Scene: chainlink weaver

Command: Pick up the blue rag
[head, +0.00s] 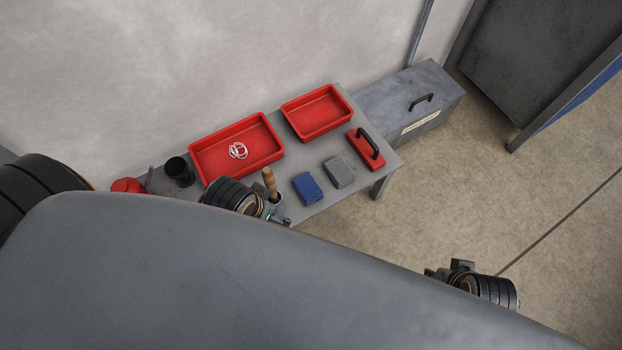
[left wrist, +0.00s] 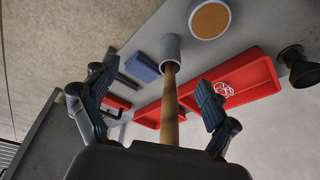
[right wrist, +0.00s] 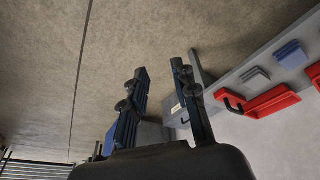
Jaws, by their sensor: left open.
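The blue rag (head: 308,188) lies folded flat near the front edge of the grey table, left of a folded grey rag (head: 339,172). It also shows in the left wrist view (left wrist: 142,67) and in the right wrist view (right wrist: 291,54). My left gripper (head: 277,217) is at the table's front edge, left of the blue rag and apart from it. Its fingers (left wrist: 153,90) are spread, with a wooden handle (left wrist: 169,105) visible between them. My right gripper (head: 432,273) is right of the table over the floor, with its fingers (right wrist: 160,70) apart and empty.
The wooden handle stands in a grey cup (head: 277,197) close to my left gripper. Two red trays (head: 265,160) (head: 317,132) sit behind the rags, the left one holding white rings. A red block with a black handle (head: 366,150) is right of the grey rag. A grey chest (head: 432,125) stands beyond.

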